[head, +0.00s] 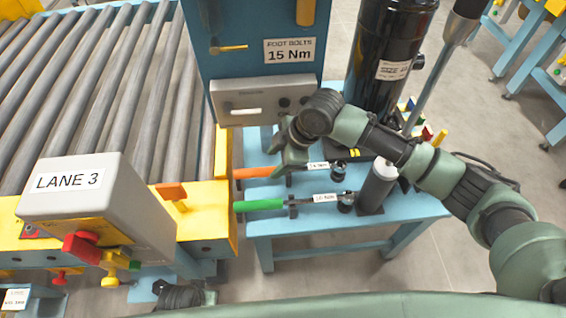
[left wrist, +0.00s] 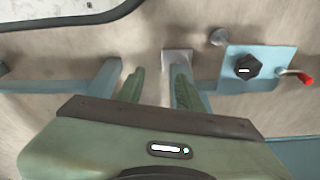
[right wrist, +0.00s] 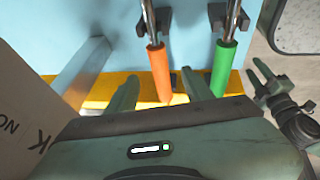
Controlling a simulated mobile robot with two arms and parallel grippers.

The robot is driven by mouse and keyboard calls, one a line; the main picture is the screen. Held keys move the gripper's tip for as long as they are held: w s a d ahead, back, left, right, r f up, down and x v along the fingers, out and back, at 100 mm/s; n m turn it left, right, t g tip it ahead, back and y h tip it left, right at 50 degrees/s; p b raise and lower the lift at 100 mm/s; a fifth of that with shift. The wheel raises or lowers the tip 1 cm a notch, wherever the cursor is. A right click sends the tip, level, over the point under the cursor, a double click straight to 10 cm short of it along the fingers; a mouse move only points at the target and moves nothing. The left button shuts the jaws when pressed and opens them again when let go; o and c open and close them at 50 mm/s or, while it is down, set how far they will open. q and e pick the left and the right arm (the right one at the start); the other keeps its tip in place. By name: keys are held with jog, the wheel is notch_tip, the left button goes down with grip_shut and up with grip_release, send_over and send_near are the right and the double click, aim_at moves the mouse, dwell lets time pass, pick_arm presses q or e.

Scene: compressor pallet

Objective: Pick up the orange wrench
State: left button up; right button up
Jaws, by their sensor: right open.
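The orange wrench (head: 258,172) lies on the blue bench beside the yellow conveyor frame, its orange handle pointing left in the head view. In the right wrist view its orange handle (right wrist: 158,75) shows between the two finger lines, with the shaft in a dark holder. My right gripper (head: 284,160) is open, above or around the handle; I cannot tell the height gap. It also shows in the right wrist view (right wrist: 161,86). A green-handled wrench (head: 260,206) lies parallel, nearer me. My left gripper (left wrist: 157,76) is open and empty, away from the wrenches.
A grey LANE 3 box (head: 100,200) stands on the conveyor at left. A blue panel with a grey control box (head: 262,100) rises behind the wrenches.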

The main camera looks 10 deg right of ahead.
aim_at(267, 170)
jog(key=b+x, duration=0.1)
jog(key=x, duration=0.5)
jog(key=shift+d, duration=0.1)
jog(key=shift+f, duration=0.3)
pick_arm(q)
jog(key=r, duration=0.2)
jog(key=w+r, duration=0.1)
jog(key=r, duration=0.2)
jog(key=shift+w+r, duration=0.3)
jog(key=shift+w, duration=0.05)
pick_arm(e)
jog(key=shift+c, duration=0.3)
pick_arm(q)
jog(key=shift+d, duration=0.1)
pick_arm(e)
jog(key=shift+w+r, duration=0.1)
grip_shut()
